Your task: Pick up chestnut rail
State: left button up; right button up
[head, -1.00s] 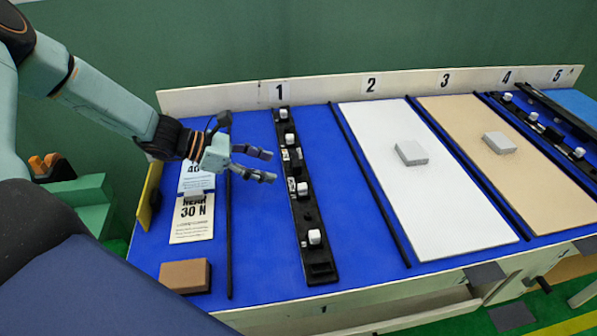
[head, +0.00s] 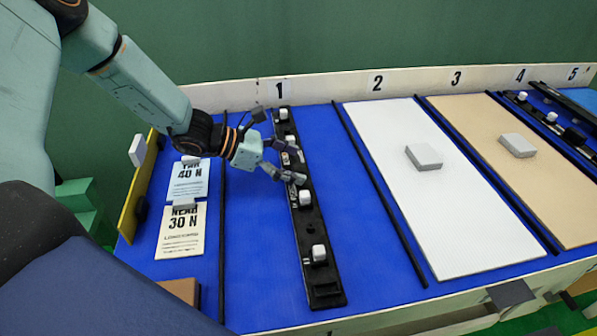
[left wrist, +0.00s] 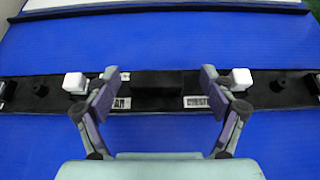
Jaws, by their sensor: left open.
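The chestnut rail (head: 313,225) is a long black strip with several white blocks, lying on the blue surface in lane 1. In the left wrist view the rail (left wrist: 265,95) runs across the picture, with a partly covered white label beginning "CHEST". My left gripper (head: 284,147) is open over the rail's far half. In the left wrist view its two fingers (left wrist: 160,82) are spread on either side of a raised black middle block (left wrist: 158,90). I cannot tell whether they touch the rail. My right gripper is not in view.
A white panel (head: 440,210) and a tan panel (head: 545,190) lie to the right, each with a grey block. Thin black dividers (head: 380,200) separate the lanes. Cards marked 40 N (head: 187,180) and 30 N (head: 180,233) lie left. A numbered back board (head: 330,88) borders the bench.

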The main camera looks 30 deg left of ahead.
pick_arm(q)
jog(key=shift+a+f, duration=0.2)
jog(key=shift+a, duration=0.2)
jog(key=c, duration=0.4)
jog(key=shift+w, duration=0.1)
jog(key=shift+c, duration=0.5)
jog(key=shift+d+r, duration=0.15)
jog(key=shift+d, duration=0.15)
jog(key=c, duration=0.5)
jog(key=shift+a, duration=0.25)
jog(key=shift+c, duration=2.5)
jog(key=shift+d, duration=0.15)
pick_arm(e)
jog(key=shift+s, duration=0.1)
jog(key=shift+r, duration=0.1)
pick_arm(q)
jog(key=shift+r+p, duration=0.3)
jog(key=shift+r, duration=0.35)
notch_tip(320, 180, up, 17)
jog(key=p, duration=0.7)
jog(key=shift+f, duration=0.2)
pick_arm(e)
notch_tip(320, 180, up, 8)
